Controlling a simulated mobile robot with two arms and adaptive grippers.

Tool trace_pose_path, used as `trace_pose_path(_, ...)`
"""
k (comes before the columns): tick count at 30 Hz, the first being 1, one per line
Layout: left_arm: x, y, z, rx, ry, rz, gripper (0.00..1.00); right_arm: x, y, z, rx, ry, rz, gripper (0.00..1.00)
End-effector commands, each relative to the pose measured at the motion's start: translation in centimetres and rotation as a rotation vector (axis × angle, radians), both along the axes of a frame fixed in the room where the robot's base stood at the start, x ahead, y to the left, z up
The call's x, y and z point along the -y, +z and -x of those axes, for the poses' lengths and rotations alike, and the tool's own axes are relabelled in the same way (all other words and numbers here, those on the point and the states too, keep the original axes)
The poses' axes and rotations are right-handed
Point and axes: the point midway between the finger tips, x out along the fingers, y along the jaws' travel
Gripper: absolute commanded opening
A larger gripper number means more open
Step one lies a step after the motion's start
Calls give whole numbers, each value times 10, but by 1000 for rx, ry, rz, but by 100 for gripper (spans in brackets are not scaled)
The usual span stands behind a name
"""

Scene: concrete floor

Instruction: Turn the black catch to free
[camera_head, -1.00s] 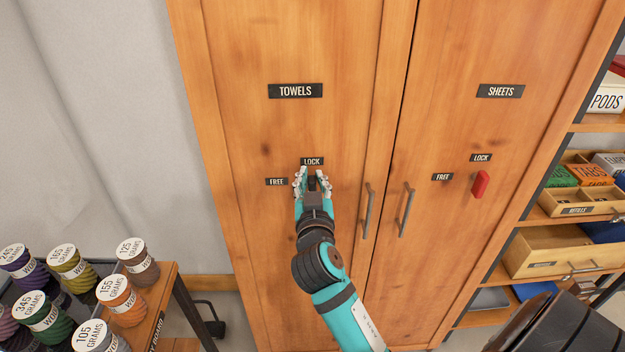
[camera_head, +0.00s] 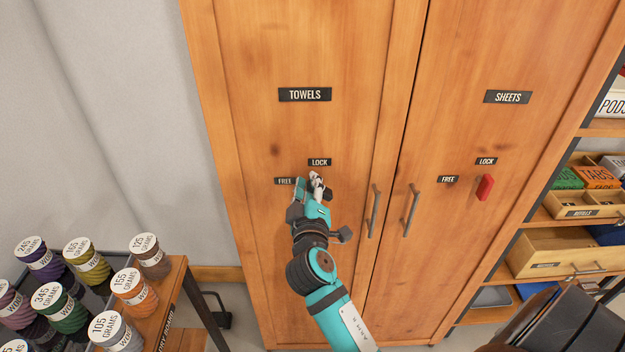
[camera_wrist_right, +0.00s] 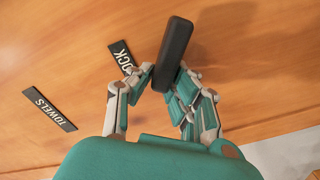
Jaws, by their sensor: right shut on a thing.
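My right gripper (camera_head: 316,190) is at the left cabinet door, just below the LOCK label (camera_head: 319,162) and right of the FREE label (camera_head: 285,181). In the right wrist view its fingers are closed around the black catch (camera_wrist_right: 174,52), a slim dark bar. The catch looks tilted, leaning from the LOCK side toward the FREE side. In the head view the gripper mostly hides the catch. The TOWELS label (camera_head: 305,95) is higher on this door. My left gripper is not in view.
The right door carries a SHEETS label (camera_head: 508,97) and a red catch (camera_head: 485,188) near its own LOCK label. Two upright handles (camera_head: 374,211) (camera_head: 410,210) flank the door seam.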

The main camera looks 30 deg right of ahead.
Motion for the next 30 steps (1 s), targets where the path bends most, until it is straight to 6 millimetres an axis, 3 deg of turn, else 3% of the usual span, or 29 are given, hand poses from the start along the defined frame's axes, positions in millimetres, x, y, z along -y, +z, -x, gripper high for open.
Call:
trace_pose_path(15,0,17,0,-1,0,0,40,-5,-10,-3,-238,0,390,0)
trace_pose_path(30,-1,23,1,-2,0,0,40,-5,-17,-3,-342,1,562,0)
